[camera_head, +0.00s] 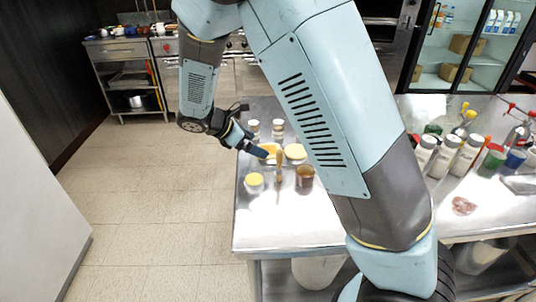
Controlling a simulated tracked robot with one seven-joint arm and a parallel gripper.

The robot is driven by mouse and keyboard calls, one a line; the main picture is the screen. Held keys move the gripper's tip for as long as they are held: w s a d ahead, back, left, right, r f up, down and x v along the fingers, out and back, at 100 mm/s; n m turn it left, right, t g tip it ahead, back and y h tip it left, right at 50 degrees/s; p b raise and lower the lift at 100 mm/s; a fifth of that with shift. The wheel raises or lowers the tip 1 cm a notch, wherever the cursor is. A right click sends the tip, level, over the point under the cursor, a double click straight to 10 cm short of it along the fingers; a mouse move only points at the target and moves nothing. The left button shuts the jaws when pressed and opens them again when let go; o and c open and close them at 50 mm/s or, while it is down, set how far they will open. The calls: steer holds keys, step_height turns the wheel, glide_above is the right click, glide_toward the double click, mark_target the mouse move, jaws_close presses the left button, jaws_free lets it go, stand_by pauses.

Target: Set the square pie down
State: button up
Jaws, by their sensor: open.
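A yellow-orange item (270,147), which looks like the square pie, is on the steel table (285,228) right by my fingertips. It is small and partly covered by my gripper, so its exact shape is unclear. My gripper (258,151) is open and reaches in from the left, low over the table. I cannot tell whether a finger touches the pie. A round yellow-topped item (295,152) is just right of it, and another round yellow one (254,180) stands nearer the table's left edge.
A brown jar (305,177) and a slim upright tan-handled item (279,165) stand close in front of the pie. Small shakers (278,127) stand behind. Several bottles (446,155) crowd the right side. The table's front left is bare.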

steer(key=shift+x, duration=2.75)
steer(key=shift+c, duration=0.3)
steer(key=shift+r, duration=0.1)
steer(key=c, duration=1.2)
